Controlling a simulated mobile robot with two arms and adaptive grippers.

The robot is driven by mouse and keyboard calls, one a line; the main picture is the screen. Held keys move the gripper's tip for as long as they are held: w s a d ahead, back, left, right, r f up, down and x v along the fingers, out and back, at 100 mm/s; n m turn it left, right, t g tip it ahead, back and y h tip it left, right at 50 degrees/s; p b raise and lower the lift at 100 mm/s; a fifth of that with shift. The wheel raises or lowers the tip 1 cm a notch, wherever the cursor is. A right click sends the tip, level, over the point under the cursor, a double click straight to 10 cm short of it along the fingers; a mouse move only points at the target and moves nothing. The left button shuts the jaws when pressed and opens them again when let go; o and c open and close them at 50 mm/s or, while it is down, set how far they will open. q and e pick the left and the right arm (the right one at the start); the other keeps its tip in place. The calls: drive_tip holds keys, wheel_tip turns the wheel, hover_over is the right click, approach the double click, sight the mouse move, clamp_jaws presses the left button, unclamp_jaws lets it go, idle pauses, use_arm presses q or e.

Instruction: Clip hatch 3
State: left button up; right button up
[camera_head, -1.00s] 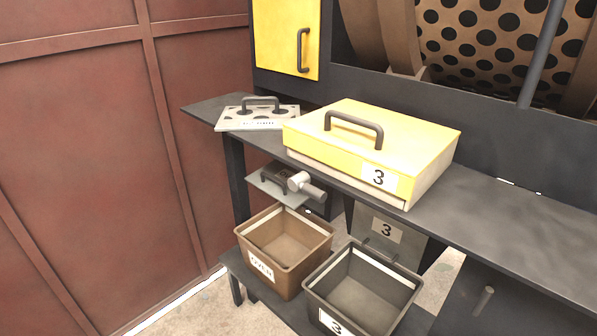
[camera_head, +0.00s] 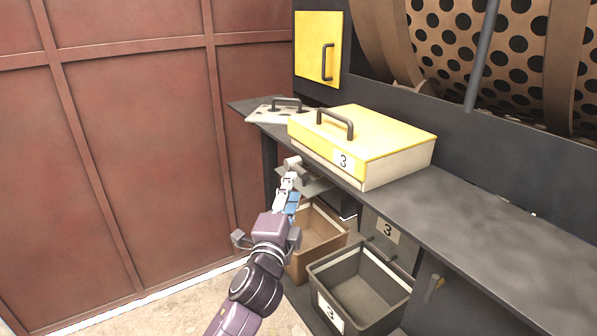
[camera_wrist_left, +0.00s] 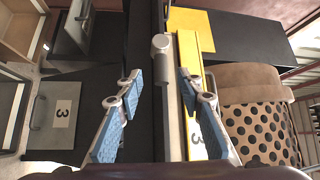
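Hatch 3 is a yellow-topped, pale-sided box (camera_head: 385,133) with a dark handle and a "3" label. It lies on the dark shelf, and its yellow edge shows in the left wrist view (camera_wrist_left: 196,135). A light grey, round-ended piece (camera_head: 292,162) sits just below the shelf edge; whether it is a clip I cannot tell. It appears ahead of the fingers in the left wrist view (camera_wrist_left: 160,44). My left gripper (camera_head: 287,189) is open below this piece, its blue-padded fingers (camera_wrist_left: 165,88) apart with nothing held. My right gripper is out of view.
A perforated plate with a handle (camera_head: 270,114) lies at the shelf's left end. Below stand a brown bin (camera_head: 327,246) and a grey bin (camera_head: 395,297) marked 3. A red wall (camera_head: 140,150) bounds the left. The shelf's right part (camera_head: 500,215) is clear.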

sight(299, 169)
use_arm(q)
drive_tip(key=shift+w+d+r+p, duration=0.2)
drive_tip(key=shift+w+d, duration=0.05)
drive_tip(key=shift+w, duration=0.95)
drive_tip(key=shift+w+d+r+p, duration=0.2)
drive_tip(key=shift+w+r, duration=0.05)
drive_tip(key=shift+w, duration=1)
drive_tip(key=shift+w+d+r+p, duration=0.2)
drive_tip(key=shift+w+d, duration=0.05)
drive_tip(key=shift+w, duration=0.95)
clamp_jaws()
